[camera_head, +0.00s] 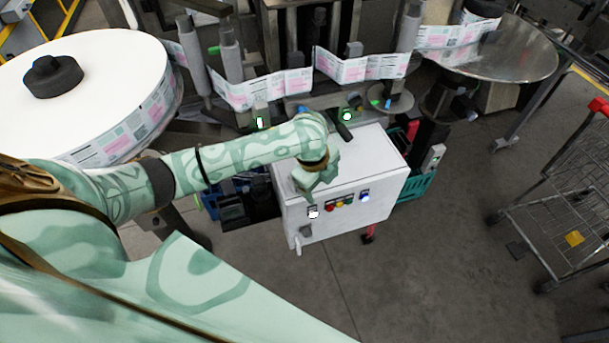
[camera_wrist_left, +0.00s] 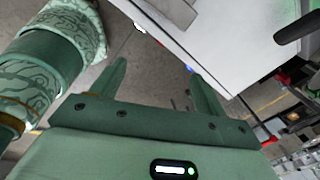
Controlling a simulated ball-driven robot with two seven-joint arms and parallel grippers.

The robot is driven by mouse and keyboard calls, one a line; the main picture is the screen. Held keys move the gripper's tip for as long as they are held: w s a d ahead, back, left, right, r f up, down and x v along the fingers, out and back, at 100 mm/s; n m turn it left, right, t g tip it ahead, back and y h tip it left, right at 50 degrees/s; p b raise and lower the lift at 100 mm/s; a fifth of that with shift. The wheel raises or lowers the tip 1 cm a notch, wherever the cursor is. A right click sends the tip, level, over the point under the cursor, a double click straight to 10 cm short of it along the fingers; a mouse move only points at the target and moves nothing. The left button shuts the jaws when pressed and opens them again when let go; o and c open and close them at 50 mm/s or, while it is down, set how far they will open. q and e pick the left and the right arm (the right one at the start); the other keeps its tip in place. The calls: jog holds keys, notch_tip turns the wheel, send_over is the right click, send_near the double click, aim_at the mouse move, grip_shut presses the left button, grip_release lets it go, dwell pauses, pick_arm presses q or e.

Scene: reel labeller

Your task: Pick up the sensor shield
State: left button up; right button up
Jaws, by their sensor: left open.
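I cannot clearly make out the sensor shield. A dark elongated piece (camera_head: 342,131) is at the back edge of the white cabinet's top, and I cannot tell whether it is the shield. A dark rounded bar also shows over the white surface at the upper right of the left wrist view (camera_wrist_left: 298,27). My left gripper (camera_head: 313,188) is at the front left of the cabinet, near its top edge and apart from the dark piece. In the left wrist view its two fingers (camera_wrist_left: 160,80) are spread with nothing between them. My right gripper is out of view.
The white cabinet (camera_head: 350,165) has coloured buttons on its front. A large label reel (camera_head: 110,75) stands left, with label web (camera_head: 265,90) running across the machine behind. A green crate (camera_head: 418,182) is right of the cabinet. A cart (camera_head: 570,190) stands far right, with open floor between.

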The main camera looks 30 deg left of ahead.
pick_arm(q)
jog(key=w+a+r+m+g+y+p, duration=0.1)
jog(key=w+a+r+m+g, duration=0.2)
jog(key=a+r, duration=0.7)
jog(key=shift+m+t, duration=0.4)
jog(key=shift+m, duration=0.4)
jog(key=f, duration=0.3)
jog(key=d+f+b, duration=0.1)
jog(key=f, duration=0.2)
jog(key=d+f+b, duration=0.1)
jog(key=f, duration=0.2)
jog(key=shift+s+d, duration=0.15)
jog(key=shift+s, duration=0.15)
jog(key=f, duration=0.1)
jog(key=f+b, duration=0.1)
jog(key=f, duration=0.3)
jog(key=shift+s+d+f, duration=0.25)
jog(key=shift+s+d, duration=0.1)
jog(key=c, duration=1.2)
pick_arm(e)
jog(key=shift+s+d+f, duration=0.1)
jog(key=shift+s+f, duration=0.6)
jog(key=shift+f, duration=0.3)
